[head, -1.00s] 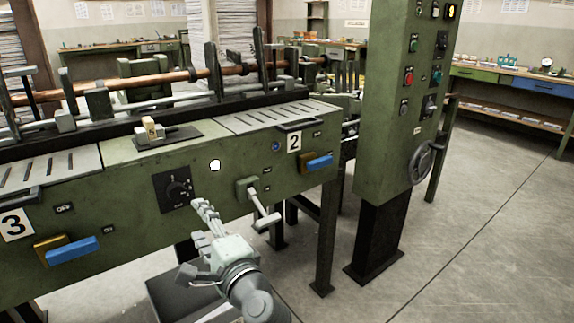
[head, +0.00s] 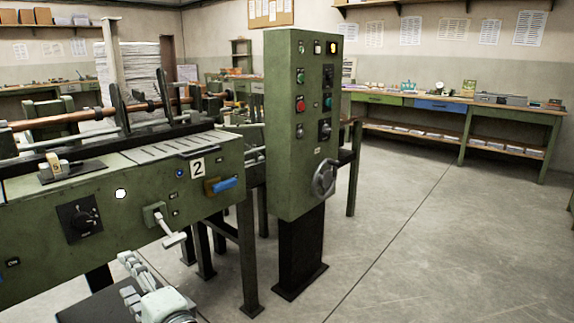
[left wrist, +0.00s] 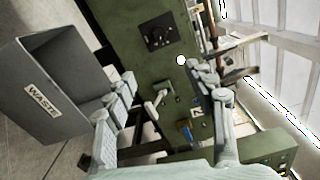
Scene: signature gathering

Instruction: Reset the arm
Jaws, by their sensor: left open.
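My left gripper (head: 140,285) is at the bottom left of the head view, a pale multi-jointed hand in front of the green machine (head: 120,215). Its fingers are spread and empty. In the left wrist view the two sides of the left gripper (left wrist: 162,85) stand apart, with the machine front (left wrist: 135,45) and its T-shaped lever (left wrist: 155,105) behind them. In the head view the lever (head: 165,222) is up and right of the fingers; no contact shows. My right gripper is not in view.
A green control pillar (head: 300,130) with buttons and a handwheel (head: 324,178) stands right of the machine. A grey waste bin (left wrist: 50,90) is beside the gripper in the left wrist view. Workbenches (head: 455,105) line the back right. The floor (head: 430,240) at right is clear.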

